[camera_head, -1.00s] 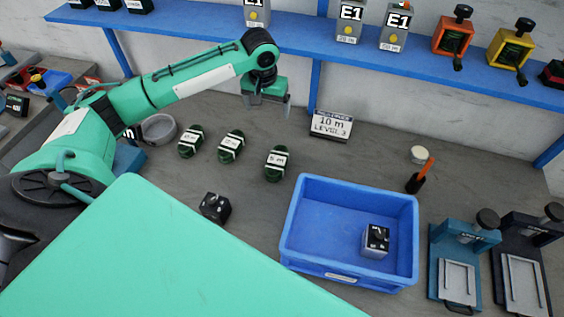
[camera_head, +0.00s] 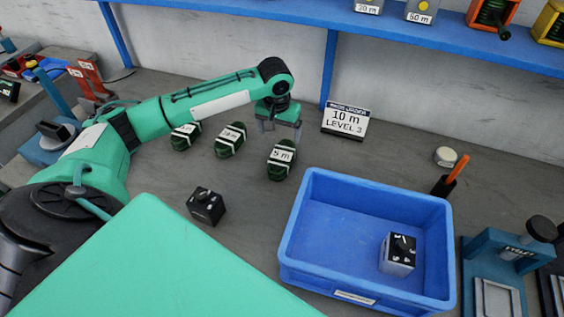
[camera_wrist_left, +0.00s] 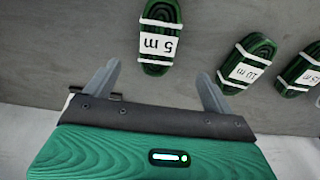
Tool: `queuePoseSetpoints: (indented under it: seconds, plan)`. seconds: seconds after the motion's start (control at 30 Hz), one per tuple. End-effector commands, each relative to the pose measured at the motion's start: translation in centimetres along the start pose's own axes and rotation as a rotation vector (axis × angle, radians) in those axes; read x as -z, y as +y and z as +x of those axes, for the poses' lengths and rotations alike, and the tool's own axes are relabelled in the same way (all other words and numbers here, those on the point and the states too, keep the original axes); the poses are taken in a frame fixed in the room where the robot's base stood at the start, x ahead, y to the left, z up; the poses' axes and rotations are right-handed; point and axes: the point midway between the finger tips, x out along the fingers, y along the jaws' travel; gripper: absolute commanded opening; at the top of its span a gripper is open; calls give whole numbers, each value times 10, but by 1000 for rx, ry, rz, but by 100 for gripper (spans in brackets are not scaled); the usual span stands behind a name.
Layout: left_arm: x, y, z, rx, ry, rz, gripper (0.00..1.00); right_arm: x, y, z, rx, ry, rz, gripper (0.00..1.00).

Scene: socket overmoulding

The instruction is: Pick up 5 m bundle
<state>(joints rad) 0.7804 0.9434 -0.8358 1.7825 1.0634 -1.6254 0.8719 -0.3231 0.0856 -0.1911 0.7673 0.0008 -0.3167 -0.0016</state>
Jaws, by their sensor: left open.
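The 5 m bundle (camera_head: 281,159) is a dark green coil with white bands and a "5 m" label. It lies on the grey bench, rightmost of three bundles. It also shows in the left wrist view (camera_wrist_left: 159,40), its label upside down there. My left gripper (camera_head: 281,128) is open and empty above the bench, just behind the 5 m bundle in the head view. In the left wrist view its two fingers (camera_wrist_left: 158,80) are spread, with the bundle ahead of them and no contact visible. My right gripper is not in view.
A 10 m bundle (camera_head: 231,140) and another bundle (camera_head: 186,136) lie to the left. A blue bin (camera_head: 300,262) holding a dark-topped block (camera_head: 398,254) stands front right. A black cube (camera_head: 206,206) is in front. A "10 m LEVEL 3" sign (camera_head: 345,122) stands behind.

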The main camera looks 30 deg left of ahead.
Motion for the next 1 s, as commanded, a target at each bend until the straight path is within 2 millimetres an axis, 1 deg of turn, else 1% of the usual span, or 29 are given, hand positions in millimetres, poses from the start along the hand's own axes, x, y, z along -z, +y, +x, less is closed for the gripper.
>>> queuePoseSetpoints:
  seconds: [0.03,0.1,0.2,0.3,0.47,0.53,0.67,0.8,0.9,1.0]
  plan:
    - [-1,0,11,1,-5,0,87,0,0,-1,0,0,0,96]
    - [-1,0,25,0,-4,-1,87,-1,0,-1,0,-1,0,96]
    - [-1,0,44,0,-4,-1,87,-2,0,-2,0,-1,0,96]
    - [-1,0,57,1,-3,-1,87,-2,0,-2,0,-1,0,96]
    - [-1,1,66,0,-1,0,87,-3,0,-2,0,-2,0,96]
    - [-2,1,73,1,-3,0,87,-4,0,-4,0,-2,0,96]
    - [-4,4,92,1,-3,0,87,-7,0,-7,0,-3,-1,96]
    - [-5,4,111,2,-2,0,87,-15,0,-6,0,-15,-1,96]
    - [-4,4,116,0,0,1,87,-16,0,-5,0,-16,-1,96]
    - [-4,4,117,0,0,1,87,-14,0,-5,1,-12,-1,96]
